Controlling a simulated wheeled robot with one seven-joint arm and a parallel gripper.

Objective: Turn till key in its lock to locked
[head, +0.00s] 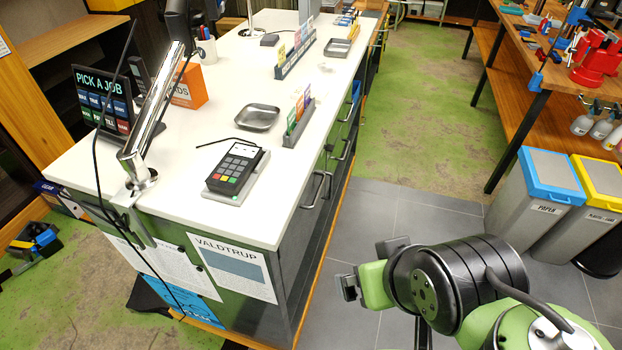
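I cannot make out a till key or its lock in the head view. The white-topped counter (225,215) has dark drawers or doors with metal handles (319,189) along its right side, too small to show a key. A touch screen reading "PICK A JOB" (103,97) stands at the counter's left edge. A card terminal (234,170) lies on the counter's near part. My gripper (366,265) is to the right of the counter's near end, apart from it. Its two dark fingers look spread, with nothing visible between them.
A metal tray (257,117), colored card holders (299,115) and an orange box (189,88) are on the counter. Bins with blue and yellow lids (549,176) stand at the right, below a workbench with a red vise (597,60). The floor aisle (410,130) between is clear.

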